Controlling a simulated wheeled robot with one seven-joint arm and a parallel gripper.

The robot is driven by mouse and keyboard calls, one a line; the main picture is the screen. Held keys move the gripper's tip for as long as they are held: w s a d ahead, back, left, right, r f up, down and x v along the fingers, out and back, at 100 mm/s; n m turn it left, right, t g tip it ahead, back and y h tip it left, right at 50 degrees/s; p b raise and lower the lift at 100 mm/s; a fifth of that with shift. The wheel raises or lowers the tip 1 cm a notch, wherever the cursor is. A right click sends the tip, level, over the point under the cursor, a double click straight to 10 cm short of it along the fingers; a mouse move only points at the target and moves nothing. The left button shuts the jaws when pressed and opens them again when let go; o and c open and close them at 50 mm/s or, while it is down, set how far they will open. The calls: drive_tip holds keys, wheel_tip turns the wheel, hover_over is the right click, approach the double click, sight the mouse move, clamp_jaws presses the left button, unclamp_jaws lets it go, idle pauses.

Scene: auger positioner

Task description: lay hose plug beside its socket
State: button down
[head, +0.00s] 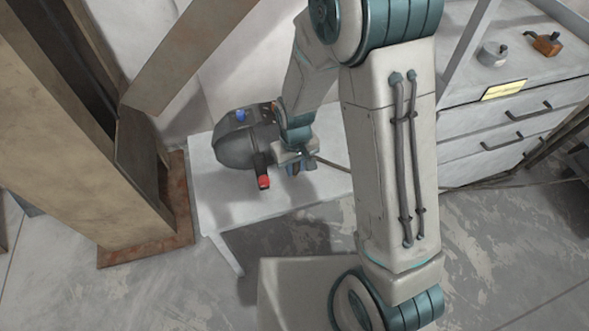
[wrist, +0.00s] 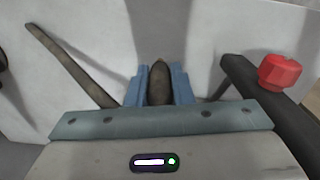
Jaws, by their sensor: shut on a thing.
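My gripper (head: 295,170) is over the white table, just right of a dark grey rounded machine. In the wrist view its blue fingers (wrist: 160,88) are shut on a dark brown rounded piece, which looks like the hose plug (wrist: 159,78). A thin brown hose (wrist: 68,62) runs from the upper left toward the gripper; it also shows right of the gripper in the head view (head: 333,164). Its join to the plug is hidden. The machine (head: 246,143) has a blue part on top and a red knob (head: 263,182) on a dark bar. I cannot make out the socket.
The white table (head: 225,202) has bare room in front of the machine. A rusty brown post (head: 150,170) stands left of it. A grey drawer cabinet (head: 510,120) is at the right. In the wrist view the red knob (wrist: 280,72) is close at right.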

drive_tip(key=shift+f, duration=0.9)
drive_tip(key=shift+f, duration=0.1)
drive_tip(key=c, duration=1.3)
unclamp_jaws()
wheel_tip(320, 180, up, 12)
drive_tip(key=shift+d+r+p, duration=0.1)
drive_tip(key=shift+r+p, duration=0.1)
drive_tip(key=shift+p, duration=1)
